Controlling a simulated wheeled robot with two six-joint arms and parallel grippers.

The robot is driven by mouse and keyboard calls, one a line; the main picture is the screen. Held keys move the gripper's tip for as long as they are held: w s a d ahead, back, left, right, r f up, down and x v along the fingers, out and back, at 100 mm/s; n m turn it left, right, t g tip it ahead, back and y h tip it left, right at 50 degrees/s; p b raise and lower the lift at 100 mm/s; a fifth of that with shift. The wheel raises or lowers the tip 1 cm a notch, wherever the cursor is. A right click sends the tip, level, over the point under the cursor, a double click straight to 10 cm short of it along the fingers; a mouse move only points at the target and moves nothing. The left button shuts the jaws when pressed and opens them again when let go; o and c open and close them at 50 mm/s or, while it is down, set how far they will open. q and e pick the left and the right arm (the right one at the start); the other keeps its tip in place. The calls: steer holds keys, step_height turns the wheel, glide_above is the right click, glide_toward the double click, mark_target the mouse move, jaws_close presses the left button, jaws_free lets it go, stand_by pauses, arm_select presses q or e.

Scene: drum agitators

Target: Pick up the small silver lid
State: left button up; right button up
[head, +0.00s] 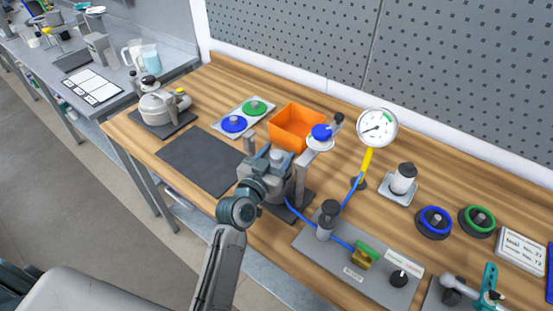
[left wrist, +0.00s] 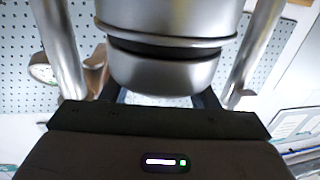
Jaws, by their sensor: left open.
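My left gripper (head: 268,158) is over the grey metal apparatus (head: 280,188) near the front middle of the wooden bench and hides part of it. In the left wrist view, a rounded silver metal body (left wrist: 170,62) with a dark groove fills the space just ahead of the gripper. The jaws are open; contact with this body cannot be told. I cannot tell whether its silver end is the small lid. Another silver vessel with a lidded top (head: 160,104) stands on a dark base at the back left. My right gripper is not in view.
An orange bin (head: 297,127) and a tray with blue and green discs (head: 243,118) stand behind the gripper. A dial gauge (head: 377,128) on a yellow stem and a blue-topped stand (head: 321,134) are to its right. A dark mat (head: 200,160) at left is clear.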

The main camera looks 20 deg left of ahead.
arm_select(q)
steer(key=shift+s, duration=0.1)
steer(key=shift+c, duration=0.2)
jaws_close()
steer(key=shift+r, duration=0.1)
